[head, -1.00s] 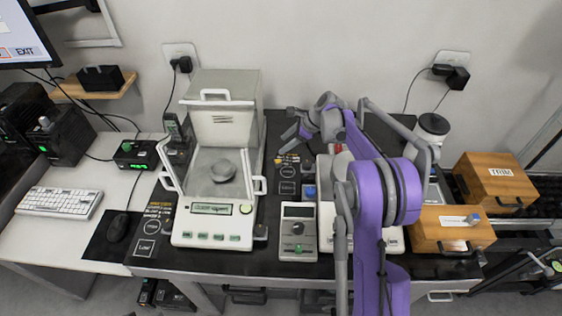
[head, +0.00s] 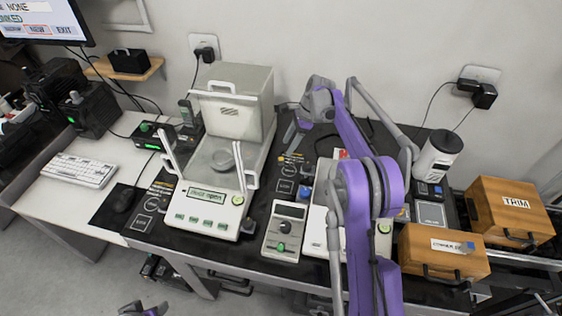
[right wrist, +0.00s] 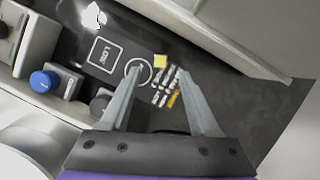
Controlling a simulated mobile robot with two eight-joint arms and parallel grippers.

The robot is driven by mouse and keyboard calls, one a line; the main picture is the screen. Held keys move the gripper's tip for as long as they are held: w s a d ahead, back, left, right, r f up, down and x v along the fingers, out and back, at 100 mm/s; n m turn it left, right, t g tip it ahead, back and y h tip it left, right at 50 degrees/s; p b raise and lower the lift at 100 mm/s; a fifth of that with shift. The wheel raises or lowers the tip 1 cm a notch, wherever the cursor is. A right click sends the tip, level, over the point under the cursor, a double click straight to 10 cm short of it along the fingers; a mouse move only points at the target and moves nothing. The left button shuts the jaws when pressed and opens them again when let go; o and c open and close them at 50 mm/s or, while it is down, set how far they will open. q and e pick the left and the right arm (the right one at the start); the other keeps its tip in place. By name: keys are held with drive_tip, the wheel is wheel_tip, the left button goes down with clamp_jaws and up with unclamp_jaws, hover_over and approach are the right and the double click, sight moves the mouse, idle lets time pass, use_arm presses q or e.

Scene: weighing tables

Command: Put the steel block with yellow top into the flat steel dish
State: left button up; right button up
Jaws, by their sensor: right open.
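The steel block with yellow top shows in the right wrist view as a small yellow square (right wrist: 160,61) on the black mat, beside printed markings. In the head view it is too small to make out clearly. My right gripper (right wrist: 158,72) is open and empty; its two fingers point toward the block, which appears just beyond and between the tips. In the head view my right gripper (head: 294,132) is over the back of the mat. A round flat steel dish (head: 222,160) is in the open balance. A small part of my left gripper (head: 140,309) shows at the bottom edge.
The balance (head: 205,208) stands left of the mat with its door frame raised. A grey meter (head: 285,232) and a blue-knobbed block (head: 305,193) are in front of my right gripper. Wooden boxes (head: 443,252) and a white-grey canister (head: 437,155) stand to the right.

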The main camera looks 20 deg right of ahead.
sight(281, 159)
drive_tip(key=x, duration=0.6)
drive_tip(key=shift+w+f, duration=0.1)
drive_tip(key=shift+f, duration=0.25)
clamp_jaws()
